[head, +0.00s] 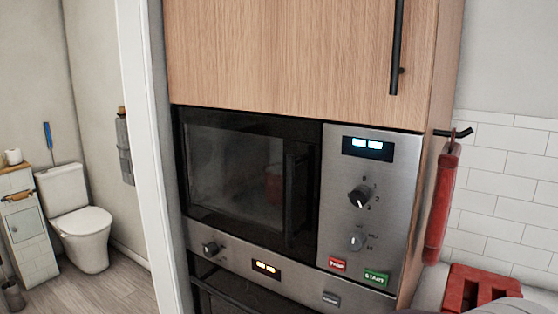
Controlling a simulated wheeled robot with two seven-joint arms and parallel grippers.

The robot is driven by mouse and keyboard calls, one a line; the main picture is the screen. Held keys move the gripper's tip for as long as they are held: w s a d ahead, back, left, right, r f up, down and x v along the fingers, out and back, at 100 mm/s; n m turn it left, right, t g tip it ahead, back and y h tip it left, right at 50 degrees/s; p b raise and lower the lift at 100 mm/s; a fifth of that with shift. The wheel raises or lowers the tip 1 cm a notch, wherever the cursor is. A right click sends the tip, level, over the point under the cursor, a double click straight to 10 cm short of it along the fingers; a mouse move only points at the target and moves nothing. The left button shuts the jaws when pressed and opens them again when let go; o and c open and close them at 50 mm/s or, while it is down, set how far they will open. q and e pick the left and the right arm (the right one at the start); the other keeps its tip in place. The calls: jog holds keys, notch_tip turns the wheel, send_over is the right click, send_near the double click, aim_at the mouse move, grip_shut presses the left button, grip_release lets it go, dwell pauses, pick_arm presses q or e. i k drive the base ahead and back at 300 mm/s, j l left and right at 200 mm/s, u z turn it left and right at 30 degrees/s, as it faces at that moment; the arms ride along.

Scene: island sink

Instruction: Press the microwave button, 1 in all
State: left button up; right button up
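The microwave (362,150) is built into a wooden cabinet at the centre, with its dark glass door (235,175) shut. Its steel panel on the right has a lit blue display (367,148), an upper black knob (359,196) and a lower grey knob (356,241). Below the knobs are a red button (338,265) and a green button (376,279) that appears to read START. Nothing touches either button. Neither of my grippers can be seen in the head view.
Below the microwave is an oven panel with a knob (211,249), orange display (266,268) and grey button (331,299). A red item (441,202) hangs from a black hook (454,133) at right. A red object (481,288) sits lower right. A toilet (82,225) stands left.

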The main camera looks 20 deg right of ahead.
aim_at(374, 277)
jog(key=l+z, duration=0.15)
jog(key=z, duration=1)
